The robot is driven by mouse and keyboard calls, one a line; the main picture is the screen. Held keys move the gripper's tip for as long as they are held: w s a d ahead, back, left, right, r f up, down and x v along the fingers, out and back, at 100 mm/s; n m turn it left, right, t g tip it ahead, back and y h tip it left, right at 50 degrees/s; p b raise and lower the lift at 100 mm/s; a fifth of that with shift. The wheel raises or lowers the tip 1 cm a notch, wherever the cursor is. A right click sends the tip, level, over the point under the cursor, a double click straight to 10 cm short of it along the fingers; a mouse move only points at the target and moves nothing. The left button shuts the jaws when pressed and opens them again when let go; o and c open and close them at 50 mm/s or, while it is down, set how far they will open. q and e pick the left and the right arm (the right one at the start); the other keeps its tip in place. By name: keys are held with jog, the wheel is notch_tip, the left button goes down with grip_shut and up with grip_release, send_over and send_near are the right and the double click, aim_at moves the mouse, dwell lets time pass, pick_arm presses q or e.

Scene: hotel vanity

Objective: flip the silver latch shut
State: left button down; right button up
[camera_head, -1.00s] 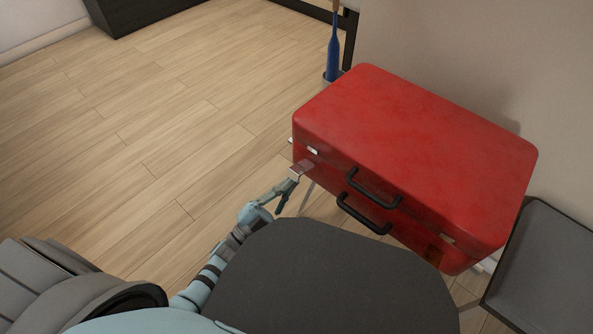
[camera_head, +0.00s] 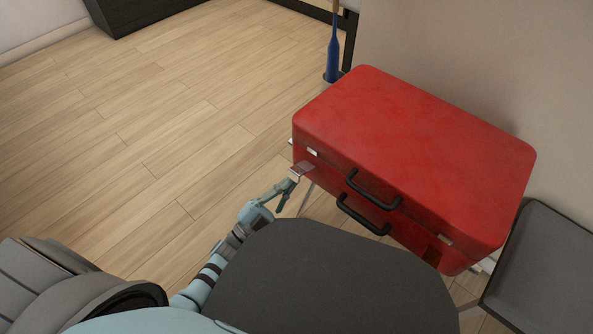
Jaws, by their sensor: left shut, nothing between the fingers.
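A closed red suitcase (camera_head: 415,150) stands on a thin-legged stand. Its front faces me and has two black handles, one on the lid (camera_head: 374,190) and one on the lower half (camera_head: 363,214). A silver latch flap (camera_head: 301,169) sticks outward from the front near the left corner, below a small silver catch plate (camera_head: 312,152) on the lid. My left gripper (camera_head: 290,187) is shut and empty, with its tips at or just under the flap's outer end; I cannot tell if they touch. My right gripper is out of view.
A grey-topped chair or bench (camera_head: 545,265) stands right of the suitcase. A wall (camera_head: 480,60) is close behind it. A blue-handled brush (camera_head: 333,60) stands in a holder behind the left corner. Wood floor (camera_head: 140,130) is free on the left.

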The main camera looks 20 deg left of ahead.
pick_arm(q)
jog(key=shift+w+d+r+p, duration=0.15)
jog(key=shift+w+r+p, duration=0.25)
jog(key=shift+r+p, duration=0.55)
jog(key=shift+w+d+r+p, duration=0.1)
jog(key=shift+w+r+p, duration=0.25)
jog(key=shift+r+p, duration=0.65)
jog(key=shift+w+d+r+p, duration=0.15)
jog(key=shift+w+r+p, duration=0.35)
jog(key=shift+r, duration=0.75)
dwell(2.6)
jog(key=shift+s+f, duration=0.1)
jog(key=shift+s, duration=0.05)
dwell(0.5)
notch_tip(320, 180, down, 7)
jog(key=s+b, duration=0.2)
jog(key=b, duration=0.3)
jog(key=shift+s+a+b, duration=0.3)
jog(key=shift+a+b, duration=0.1)
jog(key=shift+a, duration=0.05)
